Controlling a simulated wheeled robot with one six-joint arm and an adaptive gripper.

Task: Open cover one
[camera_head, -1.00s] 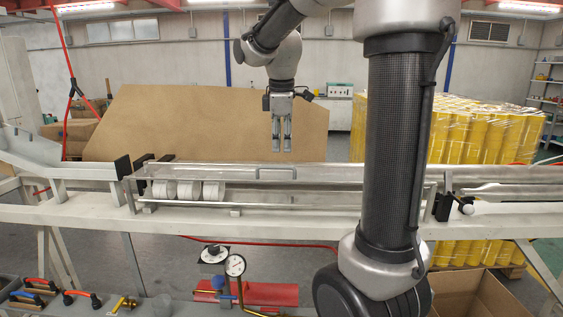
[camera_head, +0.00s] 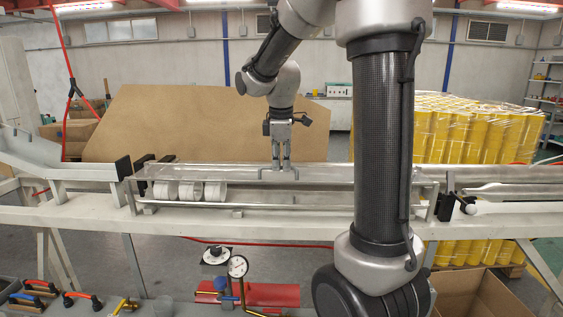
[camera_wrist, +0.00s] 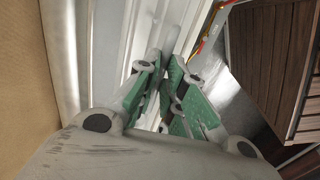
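The clear long cover (camera_head: 225,172) lies over the trough on the white bench, and it looks closed. Its thin metal handle (camera_head: 262,175) is at the cover's top, left of my arm. My gripper (camera_head: 281,168) points straight down, with its fingertips at the handle's height. A narrow gap shows between the fingers. In the wrist view, the green-padded fingers of my gripper (camera_wrist: 166,88) stand close to pale rails. I cannot tell whether they touch the handle, which is partly hidden by them.
Several white rolls (camera_head: 190,191) sit in the trough's left end. A pressure gauge (camera_head: 237,266) and a red block (camera_head: 270,293) are below the bench. Yellow rolls (camera_head: 470,140) are stacked behind at the right. A brown board (camera_head: 180,115) leans behind the bench.

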